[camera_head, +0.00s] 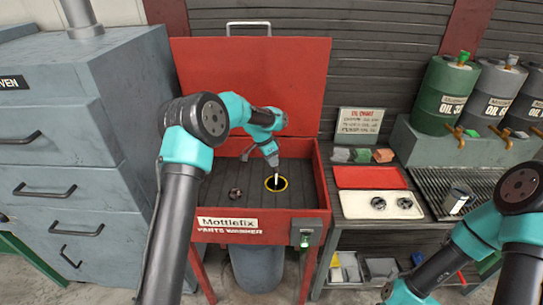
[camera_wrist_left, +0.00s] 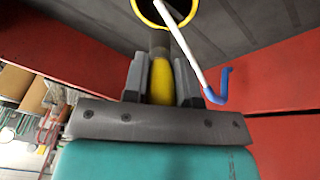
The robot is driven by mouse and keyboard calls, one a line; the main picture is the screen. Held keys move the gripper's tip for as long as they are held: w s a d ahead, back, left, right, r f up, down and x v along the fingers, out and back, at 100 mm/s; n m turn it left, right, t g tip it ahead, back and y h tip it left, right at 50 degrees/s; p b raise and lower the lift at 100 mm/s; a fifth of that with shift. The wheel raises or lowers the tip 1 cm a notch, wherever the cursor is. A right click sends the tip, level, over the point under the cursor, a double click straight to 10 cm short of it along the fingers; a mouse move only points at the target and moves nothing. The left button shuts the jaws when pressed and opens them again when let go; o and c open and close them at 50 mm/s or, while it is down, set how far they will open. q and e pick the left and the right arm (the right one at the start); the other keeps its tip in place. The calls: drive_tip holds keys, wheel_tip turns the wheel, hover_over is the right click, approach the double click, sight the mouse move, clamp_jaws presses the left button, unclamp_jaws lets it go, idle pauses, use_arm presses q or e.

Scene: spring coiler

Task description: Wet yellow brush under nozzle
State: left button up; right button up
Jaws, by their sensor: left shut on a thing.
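My left gripper (camera_head: 275,160) is low inside the red parts washer (camera_head: 240,226), above the yellow-ringed drain (camera_head: 284,187). In the left wrist view its fingers (camera_wrist_left: 161,80) are shut on the yellow brush (camera_wrist_left: 160,82). The brush's dark end points toward the yellow ring (camera_wrist_left: 138,10). A white tube with a blue bent end (camera_wrist_left: 222,84), which looks like the nozzle, passes close to the right finger; I cannot tell whether they touch. No water shows. My right arm is at the lower right of the head view, with its gripper out of the picture.
A small dark metal part (camera_head: 235,193) lies on the washer floor left of the drain. The raised red lid (camera_head: 250,85) stands behind. A grey oven cabinet (camera_head: 60,150) is at left. Trays (camera_head: 370,177), a grate and oil drums (camera_head: 443,95) are at right.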

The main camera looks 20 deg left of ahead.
use_arm(q)
drive_tip(key=shift+w+f, duration=0.15)
drive_tip(key=shift+f, duration=0.55)
drive_tip(key=shift+w+a+f, duration=0.15)
drive_tip(key=shift+w+f, duration=0.4)
drive_tip(key=shift+f, duration=0.1)
drive_tip(key=shift+w+a+f, duration=0.15)
drive_tip(key=shift+w+f, duration=0.35)
drive_tip(key=shift+f, duration=0.15)
drive_tip(key=shift+s+r, duration=0.1)
drive_tip(key=shift+r, duration=0.05)
drive_tip(key=shift+s+d+r, duration=0.2)
drive_tip(key=shift+s+r, duration=0.55)
drive_tip(key=shift+r, duration=0.2)
drive_tip(key=shift+s+d+r, duration=0.2)
drive_tip(key=shift+s+r, duration=0.5)
drive_tip(key=shift+r, duration=0.2)
